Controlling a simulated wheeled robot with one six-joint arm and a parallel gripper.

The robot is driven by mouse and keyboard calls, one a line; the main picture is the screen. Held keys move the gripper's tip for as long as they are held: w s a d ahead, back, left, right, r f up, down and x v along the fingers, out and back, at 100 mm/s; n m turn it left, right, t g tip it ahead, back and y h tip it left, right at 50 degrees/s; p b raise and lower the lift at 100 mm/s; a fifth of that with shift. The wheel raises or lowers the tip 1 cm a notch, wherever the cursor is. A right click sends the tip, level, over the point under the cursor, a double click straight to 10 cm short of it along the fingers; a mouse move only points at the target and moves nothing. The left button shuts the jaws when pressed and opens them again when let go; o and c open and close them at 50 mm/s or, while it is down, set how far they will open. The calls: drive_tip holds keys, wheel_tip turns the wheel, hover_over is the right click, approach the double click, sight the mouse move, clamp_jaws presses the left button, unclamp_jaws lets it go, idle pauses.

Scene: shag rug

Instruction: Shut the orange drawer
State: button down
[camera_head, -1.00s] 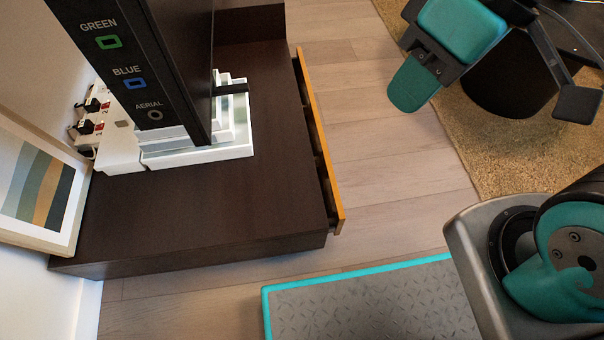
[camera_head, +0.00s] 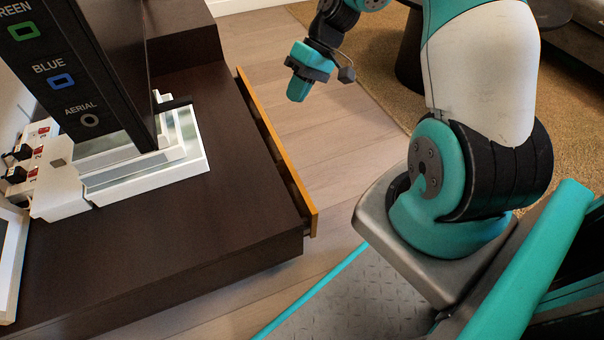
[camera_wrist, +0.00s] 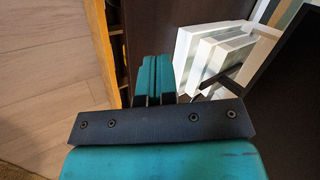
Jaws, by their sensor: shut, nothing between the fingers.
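The orange drawer (camera_head: 279,150) shows as a thin orange front along the right side of the dark brown low cabinet (camera_head: 215,205). It stands out a little from the cabinet, with a narrow dark gap behind it. The drawer front also shows at the left in the wrist view (camera_wrist: 99,40). My gripper (camera_head: 298,88) is over the floor to the right of the drawer's far part, apart from it in the head view. In the wrist view its teal fingers (camera_wrist: 154,78) are together and hold nothing.
A dark screen (camera_head: 95,60) on a white stepped stand (camera_head: 150,160) stands on the cabinet. A white power strip (camera_head: 60,185) with plugs lies beside it. Bare wooden floor (camera_head: 335,130) is right of the drawer, with a tan rug (camera_head: 385,45) beyond.

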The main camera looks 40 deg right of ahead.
drive_tip(key=s+d+f+m+t+y+b, duration=0.1)
drive_tip(key=s+d+f+m+b, duration=0.1)
drive_tip(key=d+f, duration=0.55)
drive_tip(key=s+d+f+m+t+y+b, duration=0.15)
drive_tip(key=d+f, duration=0.25)
drive_tip(key=f, duration=0.7)
drive_tip(key=a+r+b+x, duration=0.1)
drive_tip(key=b+x, duration=0.7)
drive_tip(key=x, duration=0.4)
drive_tip(key=shift+a+h, duration=0.35)
drive_tip(key=shift+a, duration=0.05)
drive_tip(key=shift+w+p, duration=0.1)
drive_tip(key=shift+p, duration=0.2)
